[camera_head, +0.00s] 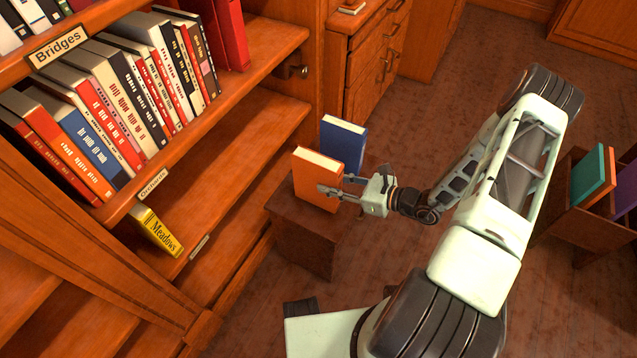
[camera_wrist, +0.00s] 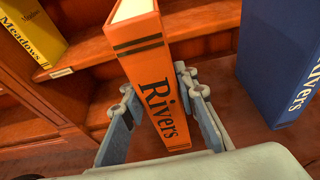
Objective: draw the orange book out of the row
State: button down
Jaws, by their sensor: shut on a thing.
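The orange book (camera_head: 314,184) stands upright over the near side of a small brown wooden stand (camera_head: 298,235). In the wrist view its spine (camera_wrist: 153,75) reads "Rivers". My gripper (camera_head: 337,187) is shut on the orange book, one finger on each side of the spine; the fingers (camera_wrist: 162,108) also show in the wrist view. I cannot tell whether the book's bottom touches the stand. A blue book (camera_head: 343,143), also lettered "Rivers" (camera_wrist: 282,65), stands just behind the orange one with a gap between them.
A bookcase at the left holds a full row of books (camera_head: 125,85) and labelled shelf edges. A yellow "Meadows" book (camera_head: 157,231) stands on the lower, mostly bare shelf (camera_head: 225,170). A wooden crate (camera_head: 566,205) with a teal book (camera_head: 594,175) stands at the right.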

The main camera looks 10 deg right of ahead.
jog(key=shift+r, duration=0.2)
jog(key=s+d+b, duration=0.1)
jog(key=s+d, duration=1)
jog(key=d, duration=0.4)
jog(key=shift+d, duration=0.15)
dwell(0.6)
